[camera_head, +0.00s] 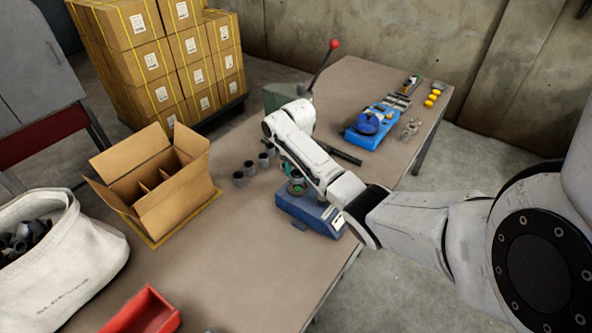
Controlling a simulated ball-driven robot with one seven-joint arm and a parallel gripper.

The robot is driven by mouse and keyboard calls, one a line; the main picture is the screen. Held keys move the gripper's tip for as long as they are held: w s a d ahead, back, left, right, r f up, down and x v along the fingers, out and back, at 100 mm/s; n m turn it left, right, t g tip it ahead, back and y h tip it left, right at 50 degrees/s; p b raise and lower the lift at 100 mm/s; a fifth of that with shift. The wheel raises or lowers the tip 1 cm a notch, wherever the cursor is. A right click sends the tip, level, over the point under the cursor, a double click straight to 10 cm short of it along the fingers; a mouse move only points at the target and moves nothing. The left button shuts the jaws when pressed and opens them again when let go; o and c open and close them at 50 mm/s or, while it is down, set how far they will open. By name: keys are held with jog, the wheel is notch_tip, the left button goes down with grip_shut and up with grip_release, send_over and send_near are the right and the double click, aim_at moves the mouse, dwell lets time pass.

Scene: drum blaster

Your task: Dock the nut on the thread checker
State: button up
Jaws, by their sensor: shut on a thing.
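The thread checker appears to be the blue box (309,213) with a white label, near the right front edge of the table. My arm reaches over it from the right, and its white links cover part of it. My gripper (293,176) points down just above the left part of the box, partly behind my arm. It is shut on a small greenish, ring-like piece (297,187), which looks like the nut. Whether this piece touches the box's top cannot be told.
Several dark grey sleeves (239,179) stand left of the blue box. An open divided carton (160,184), a white sack (62,255) and a red tray (146,312) lie further left. A blue device (367,123) and a red-knobbed lever (334,44) stand farther back. The front table middle is clear.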

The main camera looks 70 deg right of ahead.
jog(key=shift+f+b, duration=1.1)
jog(key=shift+f, duration=0.4)
jog(key=shift+p, duration=0.4)
jog(key=shift+f+b, duration=0.45)
jog(key=shift+f, duration=0.2)
dwell(0.4)
jog(key=o, duration=0.9)
jog(key=shift+r, duration=0.1)
notch_tip(320, 180, up, 6)
jog(key=p, duration=0.5)
jog(key=shift+f, duration=0.25)
notch_tip(320, 180, up, 5)
send_over(298, 188)
jog(key=shift+a+r, duration=0.1)
jog(key=shift+r, duration=0.1)
